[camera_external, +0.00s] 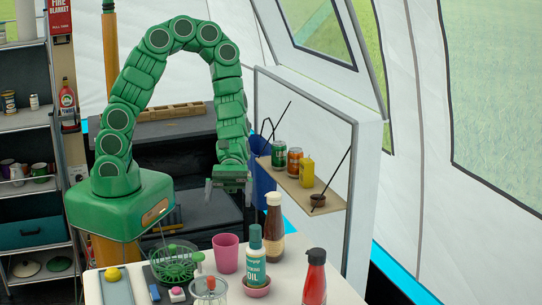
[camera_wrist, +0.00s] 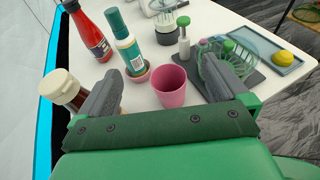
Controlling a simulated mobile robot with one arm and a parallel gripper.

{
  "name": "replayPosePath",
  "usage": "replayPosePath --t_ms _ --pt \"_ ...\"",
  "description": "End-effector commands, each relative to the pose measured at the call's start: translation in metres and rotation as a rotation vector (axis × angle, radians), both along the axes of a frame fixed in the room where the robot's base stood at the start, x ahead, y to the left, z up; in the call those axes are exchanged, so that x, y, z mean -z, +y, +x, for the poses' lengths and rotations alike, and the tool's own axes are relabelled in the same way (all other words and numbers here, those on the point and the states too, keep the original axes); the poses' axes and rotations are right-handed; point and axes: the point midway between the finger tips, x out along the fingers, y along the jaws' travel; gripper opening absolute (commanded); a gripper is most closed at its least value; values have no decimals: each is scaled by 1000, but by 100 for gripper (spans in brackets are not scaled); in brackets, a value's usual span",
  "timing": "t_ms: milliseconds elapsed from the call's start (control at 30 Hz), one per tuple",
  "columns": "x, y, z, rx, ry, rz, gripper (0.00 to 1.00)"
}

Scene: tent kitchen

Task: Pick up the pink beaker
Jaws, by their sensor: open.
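The pink beaker (camera_external: 226,253) stands upright on the white table, left of the cooking oil bottle in the external view. In the wrist view the pink beaker (camera_wrist: 170,86) stands below and between my two fingers, with its open mouth showing. My gripper (camera_external: 229,187) hangs pointing down above the far side of the table, higher than the beaker and apart from it. In the wrist view my gripper (camera_wrist: 160,80) is open, its grey fingers wide apart with nothing between them.
A green-capped oil bottle (camera_external: 255,256) stands in a small pot (camera_external: 257,287) close to the beaker. A brown sauce bottle (camera_external: 274,227) and a red bottle (camera_external: 315,278) stand nearby. A green wire basket (camera_external: 175,262) sits left. Cans (camera_external: 279,155) stand on a side shelf.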

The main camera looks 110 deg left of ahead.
Motion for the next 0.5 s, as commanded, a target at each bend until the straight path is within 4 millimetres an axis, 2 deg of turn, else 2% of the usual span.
replayPosePath --t_ms 33,200,400,500 --pt "12 -1 -1 0 7 -5 100" --pt "45 0 0 -1 7 -3 100" --pt "76 0 0 -1 6 -3 100" --pt "85 0 -1 -1 5 -1 100"
